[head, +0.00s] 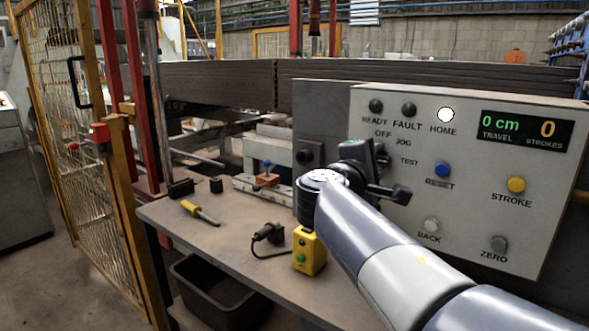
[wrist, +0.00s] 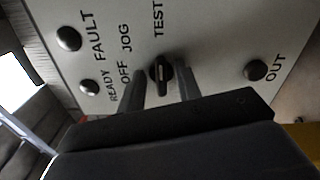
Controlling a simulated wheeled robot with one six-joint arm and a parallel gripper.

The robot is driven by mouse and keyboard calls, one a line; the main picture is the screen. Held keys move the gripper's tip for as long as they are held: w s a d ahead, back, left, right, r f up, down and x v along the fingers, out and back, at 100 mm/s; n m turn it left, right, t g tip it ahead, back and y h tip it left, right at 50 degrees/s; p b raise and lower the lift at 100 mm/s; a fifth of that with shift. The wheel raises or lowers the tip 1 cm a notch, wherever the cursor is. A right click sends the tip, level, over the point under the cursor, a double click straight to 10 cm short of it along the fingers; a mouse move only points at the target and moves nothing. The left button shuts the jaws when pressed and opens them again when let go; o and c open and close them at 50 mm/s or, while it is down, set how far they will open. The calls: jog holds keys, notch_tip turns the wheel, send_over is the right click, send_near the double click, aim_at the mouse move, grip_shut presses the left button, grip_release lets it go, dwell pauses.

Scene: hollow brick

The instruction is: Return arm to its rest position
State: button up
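My arm (head: 400,280) reaches from the lower right up to the control panel (head: 350,110). My gripper (wrist: 160,74) is at the panel's selector knob (wrist: 161,73), below the OFF and JOG labels. In the wrist view one finger stands on each side of the knob, with a visible gap to it, so the gripper is open and holds nothing. The knob's handle lies along the line toward TEST. In the head view the wrist and gripper partly hide the knob.
The HOME lamp (head: 446,115) is white; the display (head: 525,131) reads 0 cm and 0 strokes. Below the wrist, a yellow button box (head: 309,252) and a black plug (head: 270,233) are on the bench (head: 225,240). A yellow-handled screwdriver (head: 198,212) lies left. A mesh gate (head: 75,120) stands far left.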

jog(key=shift+r+n+p, duration=0.2)
jog(key=shift+n+p, duration=1.2)
jog(key=shift+p, duration=0.65)
jog(key=shift+r+n+p, duration=0.15)
jog(key=shift+n+p, duration=1.25)
jog(key=shift+p, duration=0.65)
jog(key=shift+s+a+f+n, duration=0.1)
jog(key=shift+a+n, duration=0.05)
jog(key=shift+n, duration=0.15)
jog(key=v, duration=0.9)
jog(key=shift+s+a, duration=0.15)
jog(key=shift+s, duration=0.05)
jog(key=shift+f, duration=0.2)
